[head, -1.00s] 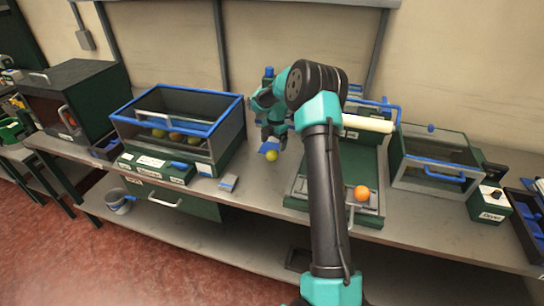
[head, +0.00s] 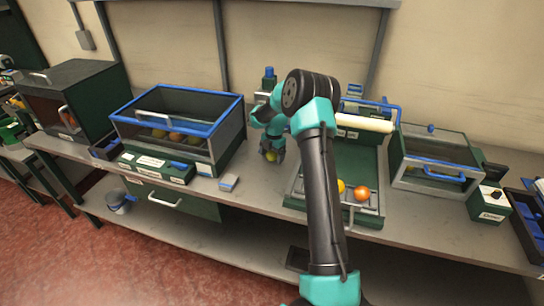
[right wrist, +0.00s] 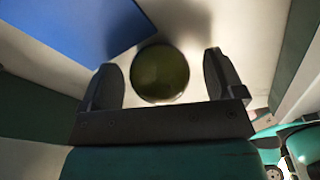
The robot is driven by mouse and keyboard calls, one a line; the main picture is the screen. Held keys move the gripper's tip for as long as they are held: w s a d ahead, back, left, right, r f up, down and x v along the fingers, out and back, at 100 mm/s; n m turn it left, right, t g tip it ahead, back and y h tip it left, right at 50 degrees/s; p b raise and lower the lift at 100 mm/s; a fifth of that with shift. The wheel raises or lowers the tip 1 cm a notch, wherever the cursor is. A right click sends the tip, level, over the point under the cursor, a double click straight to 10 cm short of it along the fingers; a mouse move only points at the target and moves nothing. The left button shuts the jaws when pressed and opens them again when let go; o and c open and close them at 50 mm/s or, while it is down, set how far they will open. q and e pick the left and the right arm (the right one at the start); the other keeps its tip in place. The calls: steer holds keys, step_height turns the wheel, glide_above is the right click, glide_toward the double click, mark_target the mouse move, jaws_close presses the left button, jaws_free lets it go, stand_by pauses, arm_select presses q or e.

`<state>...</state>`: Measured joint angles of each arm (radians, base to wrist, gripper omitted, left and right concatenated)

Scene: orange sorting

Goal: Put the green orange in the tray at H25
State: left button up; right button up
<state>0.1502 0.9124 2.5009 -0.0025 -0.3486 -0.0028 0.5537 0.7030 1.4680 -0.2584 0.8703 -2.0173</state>
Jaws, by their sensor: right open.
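The green orange (right wrist: 160,73) shows dark olive green between the two fingers in the right wrist view. In the head view it is a small yellow-green ball (head: 271,157) on the bench, partly covered by my gripper. My right gripper (right wrist: 163,80) is open, pointing down, with a finger on either side of the fruit and visible gaps at both sides. In the head view the same gripper (head: 271,150) is low over the bench. I cannot make out a tray labelled H25; the labels are too small to read. My left gripper is out of view.
A blue-rimmed bin (head: 230,110) holding several fruits stands left of my right gripper. A green tray-like unit (head: 360,160) to the right holds an orange fruit (head: 362,193) and a yellow one (head: 340,186). A clear-lidded box (head: 435,160) stands farther right.

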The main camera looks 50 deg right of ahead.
mark_target(272, 152)
steer(key=shift+c, duration=0.5)
steer(key=c, duration=1)
steer(key=shift+r, duration=0.1)
steer(key=shift+r, duration=1.45)
steer(key=shift+s+a+r, duration=0.2)
steer(key=shift+r, duration=0.05)
steer(key=s+a, duration=0.3)
steer(key=a, duration=0.1)
steer(key=s+a+r, duration=0.1)
steer(key=s+a, duration=0.6)
steer(key=shift+s+a+r, duration=0.1)
steer(key=shift+a+r, duration=0.1)
steer(key=shift+a, duration=0.1)
